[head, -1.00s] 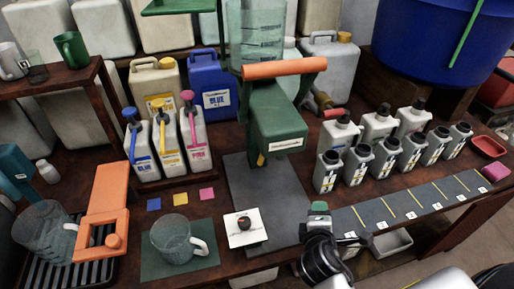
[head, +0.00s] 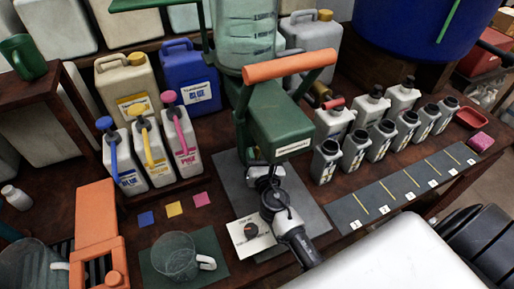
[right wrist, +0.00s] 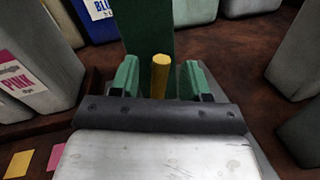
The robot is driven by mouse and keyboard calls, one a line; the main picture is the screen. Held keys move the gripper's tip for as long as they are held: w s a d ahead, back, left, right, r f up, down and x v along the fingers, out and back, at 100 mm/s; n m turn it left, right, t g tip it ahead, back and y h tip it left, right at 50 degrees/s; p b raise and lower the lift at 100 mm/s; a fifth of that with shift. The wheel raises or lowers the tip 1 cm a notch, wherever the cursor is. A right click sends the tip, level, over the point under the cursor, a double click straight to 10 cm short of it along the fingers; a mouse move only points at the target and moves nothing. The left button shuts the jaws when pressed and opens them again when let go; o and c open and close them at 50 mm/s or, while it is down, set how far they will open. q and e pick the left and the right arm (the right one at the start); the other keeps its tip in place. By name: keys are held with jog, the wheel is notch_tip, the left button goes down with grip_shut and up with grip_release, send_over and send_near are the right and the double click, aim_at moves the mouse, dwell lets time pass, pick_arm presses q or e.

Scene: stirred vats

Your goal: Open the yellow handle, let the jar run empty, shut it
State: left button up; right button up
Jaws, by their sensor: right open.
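The yellow handle (right wrist: 160,76) is a short upright rod in the right wrist view, between the two green fingertips of my right gripper (right wrist: 160,84). The gripper is open, with a gap on each side of the rod. In the head view my right gripper (head: 264,172) is below the green dispenser body (head: 282,125), and the handle is hidden there. The clear graduated jar (head: 244,35) stands on top of the dispenser behind an orange bar. Its liquid level is hard to tell. My left gripper is not in view.
A clear mug (head: 176,257) stands on a green mat at the front. Colour bottles (head: 150,152) stand left of the dispenser, several grey bottles (head: 356,150) right. The numbered strip (head: 410,188) is clear.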

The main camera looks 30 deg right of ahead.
jog(key=shift+x, duration=0.85)
jog(key=shift+w+d, duration=0.1)
jog(key=shift+w, duration=0.05)
grip_shut()
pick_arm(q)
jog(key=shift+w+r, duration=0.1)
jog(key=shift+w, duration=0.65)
